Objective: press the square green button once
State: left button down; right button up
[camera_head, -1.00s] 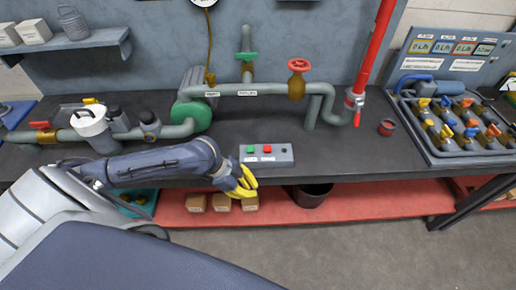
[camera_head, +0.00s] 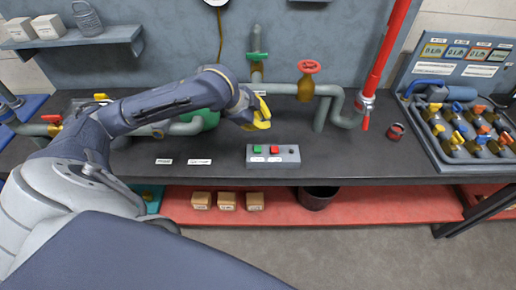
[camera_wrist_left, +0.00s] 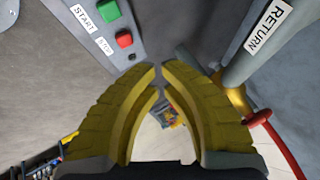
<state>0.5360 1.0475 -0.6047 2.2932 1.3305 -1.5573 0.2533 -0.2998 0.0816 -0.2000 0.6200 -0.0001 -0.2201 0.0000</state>
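A grey control box (camera_head: 287,161) sits near the front edge of the dark bench. In the left wrist view the green button (camera_wrist_left: 109,10) is beside the START label, and the red button (camera_wrist_left: 124,39) is beside STOP. My left gripper (camera_head: 263,115) is above and behind the box, clear of both buttons. In the wrist view its yellow fingers (camera_wrist_left: 160,72) are together at the tips with nothing between them. My right gripper is out of view.
A grey-green pipe (camera_head: 285,89) with a red-handled valve (camera_head: 308,67) runs behind the box, close to my left gripper. The bench right of the box is clear.

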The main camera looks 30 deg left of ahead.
pick_arm(q)
jog(key=shift+f, duration=0.1)
jog(key=shift+f, duration=4.35)
jog(key=shift+f, duration=0.25)
jog(key=shift+f, duration=0.2)
jog(key=shift+f, duration=0.45)
jog(key=shift+r, duration=0.9)
jog(key=shift+r, duration=2.5)
